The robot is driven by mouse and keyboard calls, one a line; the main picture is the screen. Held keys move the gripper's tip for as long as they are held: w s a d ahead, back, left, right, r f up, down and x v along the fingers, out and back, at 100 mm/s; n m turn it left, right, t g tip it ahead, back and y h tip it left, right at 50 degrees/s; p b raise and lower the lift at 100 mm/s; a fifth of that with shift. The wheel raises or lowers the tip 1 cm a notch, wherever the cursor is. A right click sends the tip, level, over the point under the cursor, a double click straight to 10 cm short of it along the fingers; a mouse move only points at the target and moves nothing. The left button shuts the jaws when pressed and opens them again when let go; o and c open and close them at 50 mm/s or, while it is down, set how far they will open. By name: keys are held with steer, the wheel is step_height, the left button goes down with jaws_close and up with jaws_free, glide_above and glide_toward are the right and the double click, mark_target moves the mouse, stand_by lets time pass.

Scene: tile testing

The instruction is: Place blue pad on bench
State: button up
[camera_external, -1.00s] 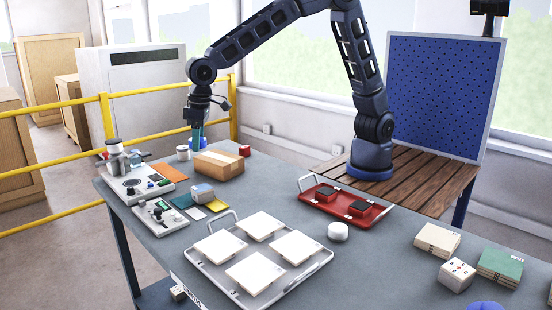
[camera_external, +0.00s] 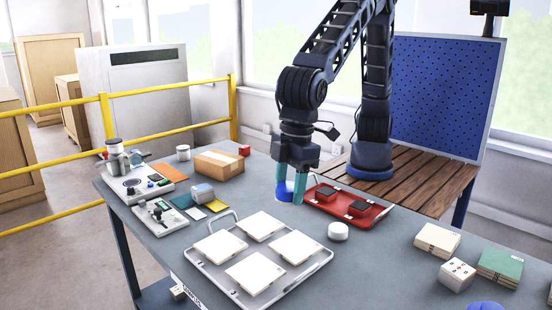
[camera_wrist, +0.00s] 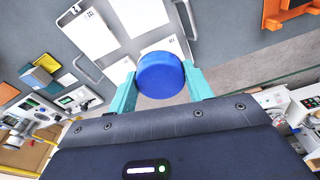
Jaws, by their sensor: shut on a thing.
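The blue pad (camera_external: 283,193) is a round, thick disc. It also shows in the wrist view (camera_wrist: 160,75), between my two teal fingers. My gripper (camera_external: 290,189) is shut on it, with the fingers pointing down, left of the red tray (camera_external: 325,209). The pad is at or just above the grey bench (camera_external: 225,213); I cannot tell whether it touches. Part of the pad is hidden by a finger in the external view.
A metal tray (camera_external: 205,267) with white tiles lies in front of my gripper. A cardboard box (camera_external: 219,164) stands behind left, and a white round puck (camera_external: 338,231) lies front right. Tile stacks (camera_external: 437,240) are at the right. Bare bench shows left of the pad.

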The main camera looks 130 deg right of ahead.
steer(key=s+a+n, duration=0.1)
steer(key=s+a, duration=0.1)
steer(key=a, duration=0.5)
steer(key=s+a+n, duration=0.1)
steer(key=s+a, duration=0.2)
steer(key=a, duration=0.4)
steer(key=n, duration=0.2)
glide_above(420, 302)
steer(key=f, duration=2)
steer(key=shift+s+d, duration=0.1)
steer(key=shift+s, duration=0.15)
steer(key=shift+f, duration=0.15)
steer(key=o, duration=1)
